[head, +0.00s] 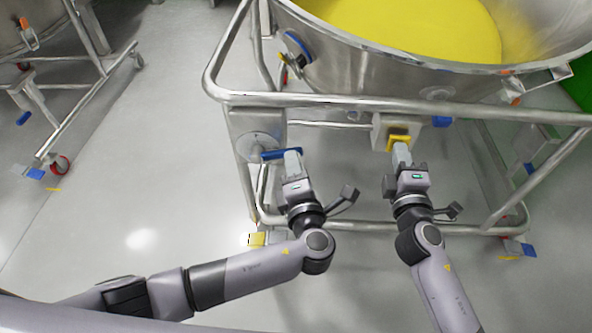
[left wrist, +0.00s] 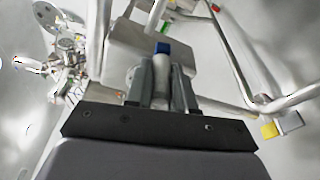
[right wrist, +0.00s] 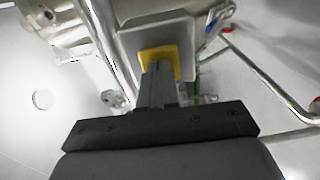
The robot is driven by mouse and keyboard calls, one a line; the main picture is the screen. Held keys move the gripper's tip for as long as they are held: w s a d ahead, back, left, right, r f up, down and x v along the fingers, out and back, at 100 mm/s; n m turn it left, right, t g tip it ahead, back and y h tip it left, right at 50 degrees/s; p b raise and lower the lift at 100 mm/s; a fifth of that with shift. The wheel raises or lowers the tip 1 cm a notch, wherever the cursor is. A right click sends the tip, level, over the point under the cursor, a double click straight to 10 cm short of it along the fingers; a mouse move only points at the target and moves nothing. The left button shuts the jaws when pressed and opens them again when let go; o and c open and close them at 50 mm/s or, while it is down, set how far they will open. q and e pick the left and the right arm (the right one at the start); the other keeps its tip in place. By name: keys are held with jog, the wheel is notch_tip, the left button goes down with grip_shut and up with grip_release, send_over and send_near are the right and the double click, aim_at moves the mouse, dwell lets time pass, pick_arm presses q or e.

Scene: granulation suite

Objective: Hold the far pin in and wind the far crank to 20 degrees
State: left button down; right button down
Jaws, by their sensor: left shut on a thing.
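The far crank has a blue arm (head: 275,155) running right from a round steel hub (head: 257,144) on the cart's left plate. In the left wrist view, its blue end (left wrist: 162,48) shows beyond a grey handle (left wrist: 161,68). My left gripper (head: 292,160) is shut on this handle, one finger on each side. The far pin has a yellow head (head: 398,142) on a steel block to the right. My right gripper (head: 402,154) has its fingers together, with their tips at the yellow head (right wrist: 158,55). How deep the pin sits is hidden.
A steel bowl of yellow powder (head: 415,28) stands above the crank and pin on a tubular cart. The cart's front rail (head: 340,101) passes just above both grippers. Another wheeled frame (head: 85,110) stands at left. The floor between is clear.

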pick_arm(q)
jog(key=shift+d+f, duration=0.1)
jog(key=shift+d, duration=0.2)
jog(key=shift+f, duration=0.1)
dwell(1.2)
jog(key=shift+d, duration=0.1)
pick_arm(e)
jog(key=s, duration=0.8)
dwell(0.3)
dwell(0.4)
pick_arm(q)
jog(key=c, duration=1)
grip_release()
jog(key=shift+o, duration=1.2)
jog(key=shift+f, duration=0.1)
